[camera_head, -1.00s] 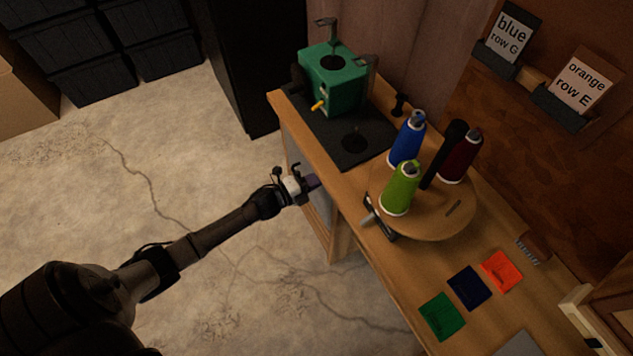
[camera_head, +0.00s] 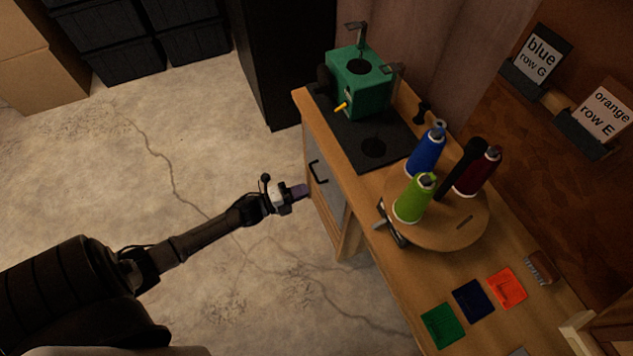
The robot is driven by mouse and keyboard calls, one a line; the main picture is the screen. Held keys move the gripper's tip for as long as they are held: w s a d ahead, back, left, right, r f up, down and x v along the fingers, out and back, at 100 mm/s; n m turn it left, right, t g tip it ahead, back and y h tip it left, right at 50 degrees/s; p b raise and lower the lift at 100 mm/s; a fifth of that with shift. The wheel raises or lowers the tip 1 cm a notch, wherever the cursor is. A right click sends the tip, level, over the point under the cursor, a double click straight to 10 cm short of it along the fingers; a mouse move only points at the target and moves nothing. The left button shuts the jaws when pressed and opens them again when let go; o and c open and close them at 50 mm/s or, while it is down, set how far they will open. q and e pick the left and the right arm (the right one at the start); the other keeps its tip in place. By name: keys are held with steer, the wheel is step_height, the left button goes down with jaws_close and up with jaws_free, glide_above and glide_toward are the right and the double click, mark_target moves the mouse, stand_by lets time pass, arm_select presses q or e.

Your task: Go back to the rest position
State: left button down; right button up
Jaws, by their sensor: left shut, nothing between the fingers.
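My left gripper (camera_head: 299,191) is at the end of the dark arm that comes in from the left. It is shut and empty, over the floor just left of the workbench's (camera_head: 397,278) front edge. It appears apart from the bench, near the cabinet front with a dark handle (camera_head: 318,173). My right gripper is not in view.
On the bench are a green machine (camera_head: 362,85) on a black mat, a round wooden stand (camera_head: 447,234) with blue, green and dark red thread cones, and green, navy and orange squares. Black bins (camera_head: 118,50) stand at the back left. Open floor lies left of the bench.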

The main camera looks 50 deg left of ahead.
arm_select(q)
steer(key=shift+v, duration=1.95)
steer(key=a+f+n+g+y, duration=0.45)
steer(key=a+n+y, duration=0.25)
steer(key=n+y, duration=0.25)
steer(key=s+d+r+n+g+h+p, duration=0.2)
steer(key=s+d+r+n+g+p, duration=0.25)
steer(key=s+d+r, duration=0.6)
steer(key=s+d+r+n+g+h+p, duration=0.2)
steer(key=s+d+r+n+g+p, duration=0.35)
steer(key=d, duration=0.75)
step_height(320, 180, up, 38)
steer(key=s+t+p, duration=0.1)
steer(key=p, duration=3.3)
steer(key=shift+p, duration=0.4)
